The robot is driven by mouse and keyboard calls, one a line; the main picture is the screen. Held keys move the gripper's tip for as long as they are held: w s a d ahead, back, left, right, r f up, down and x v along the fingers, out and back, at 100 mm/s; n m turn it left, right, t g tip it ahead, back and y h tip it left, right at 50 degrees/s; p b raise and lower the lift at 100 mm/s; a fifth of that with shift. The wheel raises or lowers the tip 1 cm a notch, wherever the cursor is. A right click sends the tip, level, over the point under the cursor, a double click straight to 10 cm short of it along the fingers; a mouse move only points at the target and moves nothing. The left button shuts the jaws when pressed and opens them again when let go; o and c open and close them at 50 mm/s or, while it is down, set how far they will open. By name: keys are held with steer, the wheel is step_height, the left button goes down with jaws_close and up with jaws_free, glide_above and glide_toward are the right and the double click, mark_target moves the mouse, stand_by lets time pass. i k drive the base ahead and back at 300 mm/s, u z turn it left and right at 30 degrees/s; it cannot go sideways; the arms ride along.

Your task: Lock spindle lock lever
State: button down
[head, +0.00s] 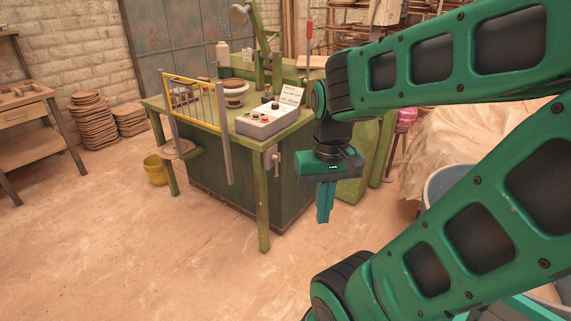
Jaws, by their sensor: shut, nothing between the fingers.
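A green machine (235,185) with a worktop stands in the middle of the head view. A small grey lever (277,162) sits on its right side, just under the worktop, and looks like the spindle lock lever, though no label on it can be read. It appears to hang roughly upright. A dark round part shows beside it. My gripper (324,217) points down to the right of this lever, in front of the machine's right side. Its teal fingers are shut and empty. It appears apart from the lever. My arm hides part of the machine's right rear.
A control box (266,120) with a sign stands on the worktop near a yellow guard (192,100). A red-handled lever (309,38) rises behind. A yellow bucket (155,170) is at left, a blue-rimmed tub (432,188) at right. The front floor is clear.

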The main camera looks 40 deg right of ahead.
mark_target(276, 158)
steer(key=z, duration=0.45)
steer(key=i, duration=1.65)
steer(key=z, duration=0.4)
